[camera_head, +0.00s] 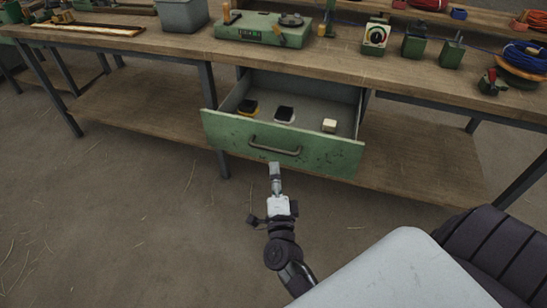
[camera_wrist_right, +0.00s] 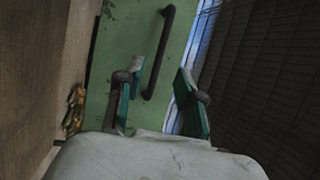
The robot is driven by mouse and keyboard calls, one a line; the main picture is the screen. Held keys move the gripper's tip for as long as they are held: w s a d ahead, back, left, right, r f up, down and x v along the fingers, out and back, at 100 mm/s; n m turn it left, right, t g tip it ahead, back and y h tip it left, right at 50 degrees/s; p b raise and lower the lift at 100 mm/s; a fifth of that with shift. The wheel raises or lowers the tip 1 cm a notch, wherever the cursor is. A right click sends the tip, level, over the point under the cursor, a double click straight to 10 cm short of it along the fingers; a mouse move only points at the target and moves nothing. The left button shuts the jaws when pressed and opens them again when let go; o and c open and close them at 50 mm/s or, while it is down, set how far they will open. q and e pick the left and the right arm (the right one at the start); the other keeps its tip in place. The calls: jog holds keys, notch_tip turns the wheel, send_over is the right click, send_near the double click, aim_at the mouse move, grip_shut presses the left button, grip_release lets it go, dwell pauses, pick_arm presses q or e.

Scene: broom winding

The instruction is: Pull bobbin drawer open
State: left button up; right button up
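The green bobbin drawer (camera_head: 222,130) stands pulled out below the workbench top, with its inside showing. Its dark bar handle (camera_head: 276,148) is on the front panel. My right gripper (camera_head: 275,170) is just in front of the panel, slightly below the handle. In the right wrist view, the fingers of my right gripper (camera_wrist_right: 160,92) are apart with nothing between them. The handle (camera_wrist_right: 158,55) lies ahead of the fingertips, and the green drawer front (camera_wrist_right: 118,50) is behind it. My left gripper is not in view.
Inside the drawer are a yellow-and-black piece (camera_head: 247,107), a dark-and-white piece (camera_head: 285,114) and a small cream block (camera_head: 329,125). The workbench (camera_head: 165,42) above carries a green device (camera_head: 262,29) and several tools. The floor (camera_head: 130,215) in front is clear.

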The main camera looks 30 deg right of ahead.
jog(key=v, duration=0.4)
jog(key=shift+s, duration=0.1)
dwell(0.3)
